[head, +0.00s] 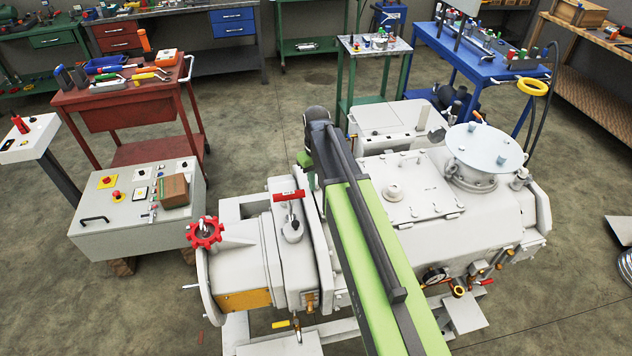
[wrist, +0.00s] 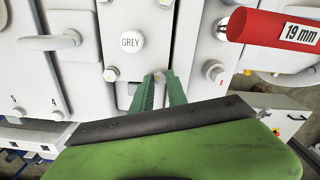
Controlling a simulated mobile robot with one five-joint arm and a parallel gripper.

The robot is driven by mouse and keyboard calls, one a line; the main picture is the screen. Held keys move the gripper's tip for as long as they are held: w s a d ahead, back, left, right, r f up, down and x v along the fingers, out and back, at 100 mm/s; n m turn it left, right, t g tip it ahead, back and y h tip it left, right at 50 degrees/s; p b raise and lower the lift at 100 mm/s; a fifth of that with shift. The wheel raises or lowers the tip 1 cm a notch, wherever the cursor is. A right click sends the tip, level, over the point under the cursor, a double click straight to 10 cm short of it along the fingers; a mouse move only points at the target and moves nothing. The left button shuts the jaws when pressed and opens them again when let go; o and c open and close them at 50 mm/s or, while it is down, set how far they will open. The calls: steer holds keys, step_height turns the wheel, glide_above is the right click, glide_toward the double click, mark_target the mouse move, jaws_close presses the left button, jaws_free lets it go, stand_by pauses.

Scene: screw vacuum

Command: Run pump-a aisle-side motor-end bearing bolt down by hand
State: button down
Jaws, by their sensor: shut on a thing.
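In the wrist view my gripper (wrist: 161,80) has its two green fingers close together against a pale grey machine housing (wrist: 92,78). They are shut on a small bolt (wrist: 158,74); only its head shows between the tips. How deep the bolt sits in the housing is hidden. A second bolt head (wrist: 110,74) is to the left, below a round GREY label (wrist: 131,41). In the head view the pale grey pump (head: 480,225) lies across the middle and right. My green arm crosses over it, and my gripper cannot be made out there.
A red cylinder marked 19 mm (wrist: 272,29) juts in at the upper right of the wrist view, close to the fingers. A grey handle (wrist: 50,41) is at left. In the head view a control box (head: 140,210) and red tool cart (head: 125,105) stand left of the machine.

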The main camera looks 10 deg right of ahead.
steer(key=m, duration=0.4)
steer(key=shift+a+m, duration=0.1)
steer(key=shift+m, duration=0.2)
steer(key=m, duration=0.3)
steer(key=shift+m, duration=0.4)
steer(key=m, duration=2.1)
steer(key=shift+m, duration=0.4)
steer(key=c, duration=1.3)
jaws_free()
